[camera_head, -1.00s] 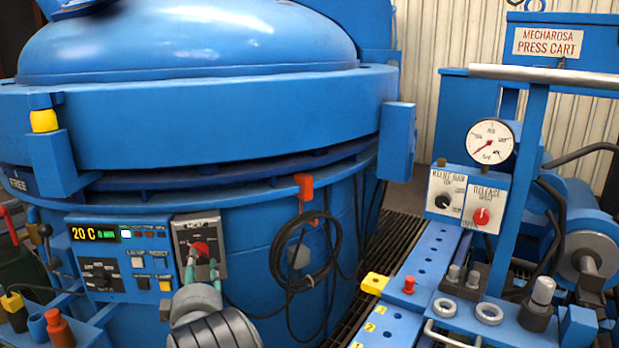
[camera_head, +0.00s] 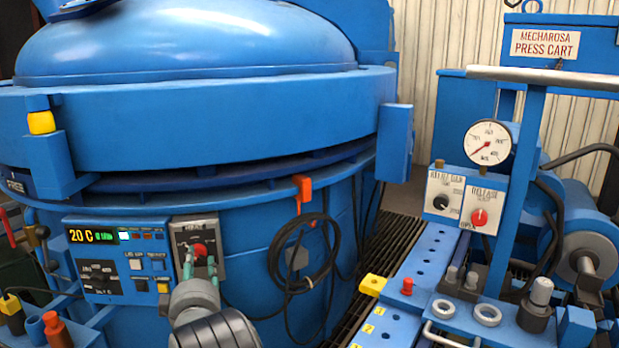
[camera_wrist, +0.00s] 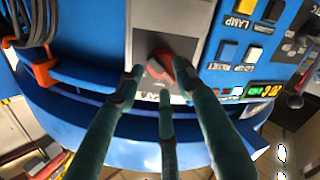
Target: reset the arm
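My gripper (camera_head: 200,264) is at the front of the blue furnace, at a grey panel (camera_head: 180,236) with a red knob (camera_head: 200,249). In the wrist view my gripper (camera_wrist: 163,80) has three green fingers spread apart around the red knob (camera_wrist: 158,66). The fingertips stand on either side of and below the knob, with a gap visible at the left. Whether any finger touches the knob is hard to tell. Nothing is held clear of the panel. The rest of my arm is mostly out of view.
A control panel (camera_head: 118,259) reading 20 C sits left of the knob. A coiled black cable (camera_head: 305,252) hangs from an orange hook (camera_head: 302,187) to its right. The press cart (camera_head: 545,45) with a gauge (camera_head: 488,143) stands at the right. A dark floor grate (camera_head: 398,225) lies between.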

